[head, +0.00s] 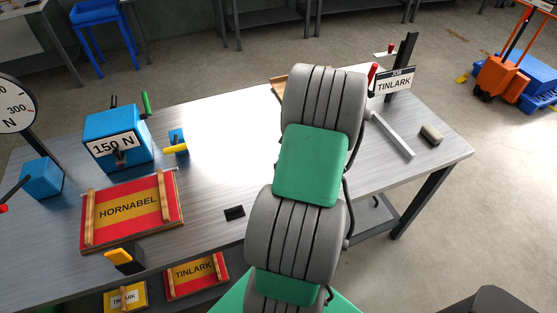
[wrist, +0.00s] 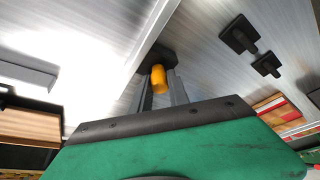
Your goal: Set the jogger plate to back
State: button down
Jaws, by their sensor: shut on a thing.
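In the wrist view my gripper (wrist: 160,92) is shut on an orange knob (wrist: 159,78), with grey fingers on either side of it. The knob stands on a dark foot (wrist: 156,52) beside a long pale metal strip (wrist: 150,38), which may be the jogger plate or its rail. I cannot tell which position it is in. In the head view my arm hides the gripper and the knob. A silver bar (head: 392,136) lies to the right of my arm on the metal table (head: 215,180). No label for back shows.
On the left are a blue 150 N box (head: 118,140) and a red HORNABEL panel (head: 128,208).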

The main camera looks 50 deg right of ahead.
jog(key=shift+a, duration=0.2)
jog(key=c, duration=1.5)
grip_release()
jog(key=shift+w+a, duration=0.1)
jog(key=shift+o, duration=1.2)
jog(key=b+v, duration=0.1)
jog(key=v, duration=0.7)
jog(key=shift+f, duration=0.1)
